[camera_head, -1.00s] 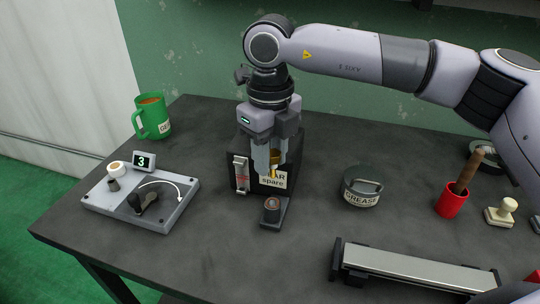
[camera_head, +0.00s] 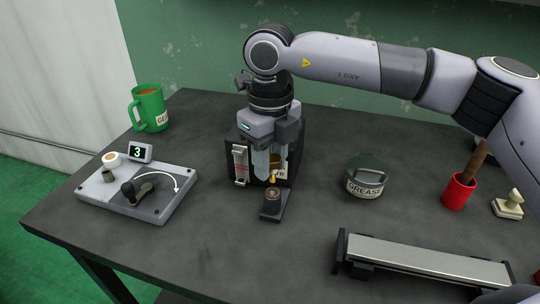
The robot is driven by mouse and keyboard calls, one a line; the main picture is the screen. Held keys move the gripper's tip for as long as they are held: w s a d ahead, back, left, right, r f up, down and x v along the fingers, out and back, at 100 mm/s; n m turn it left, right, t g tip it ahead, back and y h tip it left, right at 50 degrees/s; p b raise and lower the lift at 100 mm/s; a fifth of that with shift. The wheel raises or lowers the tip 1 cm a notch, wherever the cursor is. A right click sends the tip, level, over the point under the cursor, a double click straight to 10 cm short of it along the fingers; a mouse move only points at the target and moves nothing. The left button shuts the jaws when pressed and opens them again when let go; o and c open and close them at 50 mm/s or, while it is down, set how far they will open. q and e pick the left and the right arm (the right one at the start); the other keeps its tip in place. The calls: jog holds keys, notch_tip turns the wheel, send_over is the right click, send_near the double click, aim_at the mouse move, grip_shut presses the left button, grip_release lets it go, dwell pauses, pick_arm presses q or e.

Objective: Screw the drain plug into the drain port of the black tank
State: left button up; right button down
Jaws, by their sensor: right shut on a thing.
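The black tank (camera_head: 287,165) stands upright near the middle of the table, with a gauge strip (camera_head: 240,165) on its front left. My right gripper (camera_head: 269,176) points down in front of the tank's front face. It is shut on a small brass-coloured piece that looks like the drain plug (camera_head: 273,179), which shows only in part at the fingertips. The fingers hide most of the tank's label, and I cannot make out the drain port or whether the plug touches it. A small dark block with a round copper-coloured top (camera_head: 272,194) stands just below the fingertips. My left gripper is not in view.
A grey panel (camera_head: 100,208) with a crank and a display reading 3 lies at left. A green mug (camera_head: 151,107) stands behind it. A grease tin (camera_head: 366,182), a red cup (camera_head: 458,192), a stamp (camera_head: 508,206) and a long metal-topped rail (camera_head: 425,260) are at right.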

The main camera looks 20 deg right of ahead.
jog(key=shift+f+b, duration=0.35)
jog(key=shift+f, duration=0.5)
jog(key=shift+b, duration=0.35)
dwell(1.0)
jog(key=shift+f+b, duration=1.2)
jog(key=shift+f, duration=0.35)
jog(key=c, duration=0.7)
grip_release()
jog(key=shift+c, duration=0.2)
notch_tip(320, 180, up, 7)
jog(key=shift+r, duration=0.1)
